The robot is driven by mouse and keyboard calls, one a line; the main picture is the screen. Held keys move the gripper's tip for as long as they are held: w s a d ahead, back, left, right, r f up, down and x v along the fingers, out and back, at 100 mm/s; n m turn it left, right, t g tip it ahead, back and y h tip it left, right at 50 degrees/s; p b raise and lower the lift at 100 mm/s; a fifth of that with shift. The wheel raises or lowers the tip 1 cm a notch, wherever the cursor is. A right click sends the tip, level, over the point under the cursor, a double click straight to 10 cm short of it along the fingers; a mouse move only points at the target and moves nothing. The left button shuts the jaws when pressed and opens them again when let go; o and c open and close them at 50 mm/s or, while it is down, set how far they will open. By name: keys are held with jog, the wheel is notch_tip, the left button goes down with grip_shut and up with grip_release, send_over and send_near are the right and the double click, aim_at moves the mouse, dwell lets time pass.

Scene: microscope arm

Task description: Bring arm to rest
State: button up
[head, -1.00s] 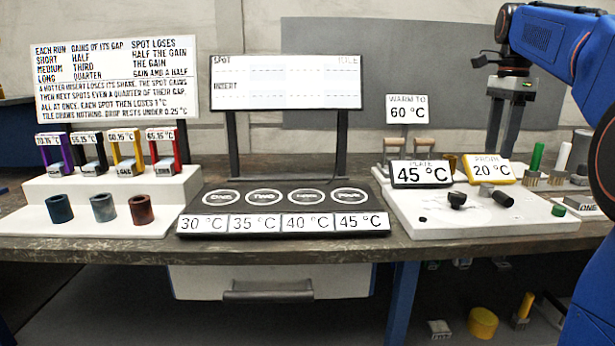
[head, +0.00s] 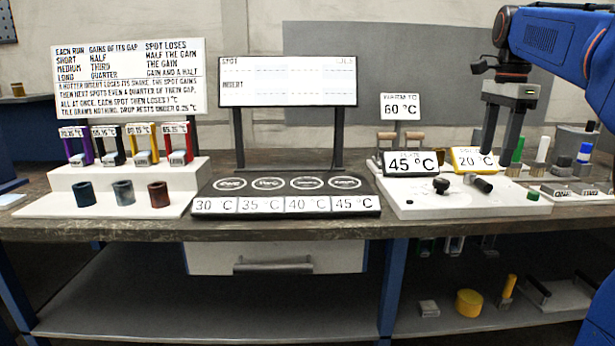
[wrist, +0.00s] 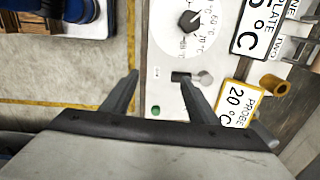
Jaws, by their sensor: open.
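My arm comes in from the upper right of the head view. My gripper (head: 497,152) hangs from it with fingers pointing down, over the right part of the bench. It is open and empty. In the wrist view the two fingers (wrist: 157,78) are spread apart above the white plate unit (wrist: 160,55). A dark knob (wrist: 190,20), a dark cylinder (wrist: 181,77) and a green button (wrist: 155,110) are on that unit. Nothing is between the fingers that I can see as held; I cannot tell the fingers' height above the unit.
The plate sign (head: 411,163) and yellow-framed probe sign (head: 477,160) stand near the fingers. Bottles (head: 541,150) stand at right. The black four-spot tile (head: 285,196) is empty. Three dark cups (head: 122,192) stand on a white step at left; coloured holders (head: 178,145) are behind.

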jog(key=s+a+f+n+t, duration=0.1)
jog(key=s+a+f+n, duration=0.3)
jog(key=s+f, duration=0.5)
jog(key=s+a+f+n+t, duration=0.2)
jog(key=s+a+f+n, duration=0.3)
jog(key=s+f+n, duration=0.3)
jog(key=s+a+f+n+t, duration=0.1)
jog(key=s+a+f+n, duration=0.4)
jog(key=s+f, duration=0.6)
notch_tip(320, 180, down, 3)
jog(key=shift+r+n, duration=0.15)
jog(key=shift+n, duration=0.55)
jog(key=shift+a, duration=0.1)
